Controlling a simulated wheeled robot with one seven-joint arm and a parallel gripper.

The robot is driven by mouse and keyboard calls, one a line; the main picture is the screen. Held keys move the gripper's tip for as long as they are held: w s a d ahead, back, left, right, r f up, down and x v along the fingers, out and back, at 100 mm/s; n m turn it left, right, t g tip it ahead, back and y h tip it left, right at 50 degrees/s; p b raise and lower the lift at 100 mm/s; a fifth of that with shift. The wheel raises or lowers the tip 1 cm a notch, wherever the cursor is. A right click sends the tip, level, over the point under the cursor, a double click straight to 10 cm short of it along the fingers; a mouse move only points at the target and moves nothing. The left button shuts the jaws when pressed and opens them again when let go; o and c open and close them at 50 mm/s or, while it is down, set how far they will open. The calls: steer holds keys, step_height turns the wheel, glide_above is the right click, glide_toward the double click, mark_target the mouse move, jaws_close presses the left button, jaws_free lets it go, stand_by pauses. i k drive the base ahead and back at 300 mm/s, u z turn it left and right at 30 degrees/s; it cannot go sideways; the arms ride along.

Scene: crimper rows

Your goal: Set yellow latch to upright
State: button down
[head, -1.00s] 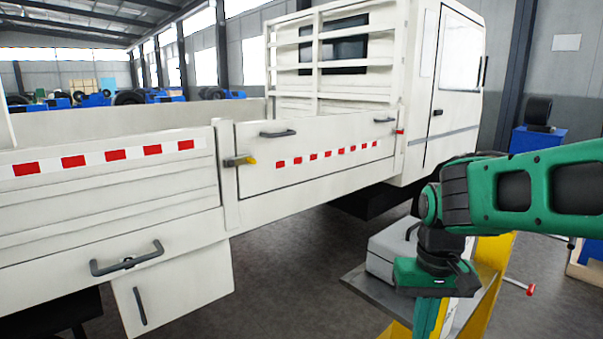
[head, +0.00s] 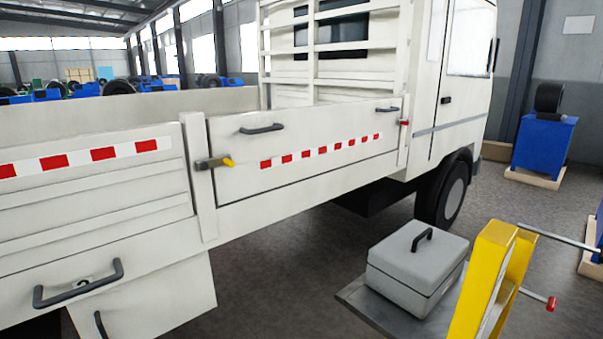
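The yellow latch (head: 228,162) is on the white truck's side, at the left end of the hinged side panel (head: 300,150). Its grey metal body (head: 207,164) sits on the white post, and the yellow handle lies roughly sideways, pointing right. A red latch (head: 404,122) is at the panel's right end. The panel looks closed, with a dark handle (head: 262,129) near its upper left. My gripper is not in view.
A grey case (head: 418,262) sits on a platform at lower right, beside a yellow frame (head: 487,285) with a red-tipped rod (head: 550,303). A blue stand (head: 543,150) is at far right. Grey floor (head: 290,285) is clear between truck and platform.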

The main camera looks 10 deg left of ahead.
mark_target(212, 163)
steer(key=z, duration=2.2)
steer(key=k, duration=1.7)
steer(key=u, duration=1.5)
steer(key=i, duration=0.7)
